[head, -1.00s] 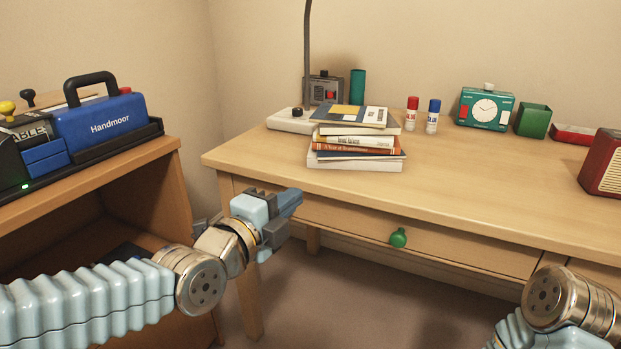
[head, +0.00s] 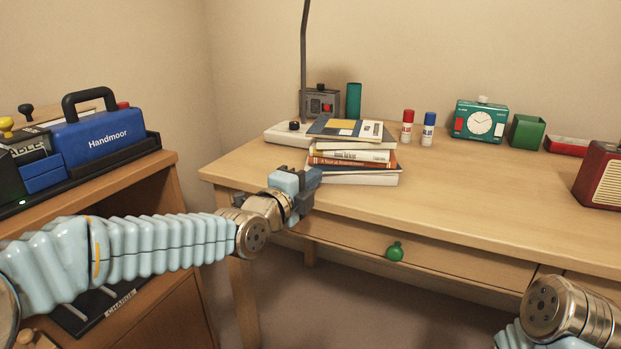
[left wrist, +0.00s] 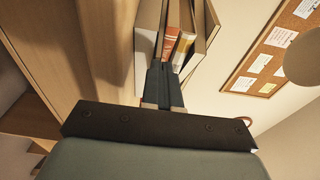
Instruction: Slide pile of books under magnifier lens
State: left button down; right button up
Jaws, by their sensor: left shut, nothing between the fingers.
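The pile of books (head: 352,178) lies on the desk (head: 470,195) near its left part, several books stacked flat. The pile also shows in the left wrist view (left wrist: 149,40). My left gripper (head: 313,178) is shut and empty at the pile's front left side. In the left wrist view its fingertips (left wrist: 165,68) are right by the book spines; I cannot tell whether they touch. A white base (head: 285,134) with a thin grey upright stem (head: 304,60) stands behind the pile, probably the magnifier's. Its lens is out of the head view. My right gripper is out of view.
Behind the pile are a grey box (head: 321,103) and a green cylinder (head: 353,101). Red (head: 407,126) and blue (head: 428,129) glue sticks stand to the right. The desk's front middle is clear.

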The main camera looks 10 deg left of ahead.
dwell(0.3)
pick_arm(q)
jog(key=shift+w+a+f+b, duration=0.15)
jog(key=shift+w+b, duration=0.15)
jog(key=shift+w, duration=0.15)
jog(key=shift+w+a+b, duration=0.2)
jog(key=shift+w+a, duration=0.05)
jog(key=shift+w, duration=0.4)
jog(key=shift+w+a+b, duration=0.2)
jog(key=shift+w+a, duration=0.05)
jog(key=shift+w, duration=0.35)
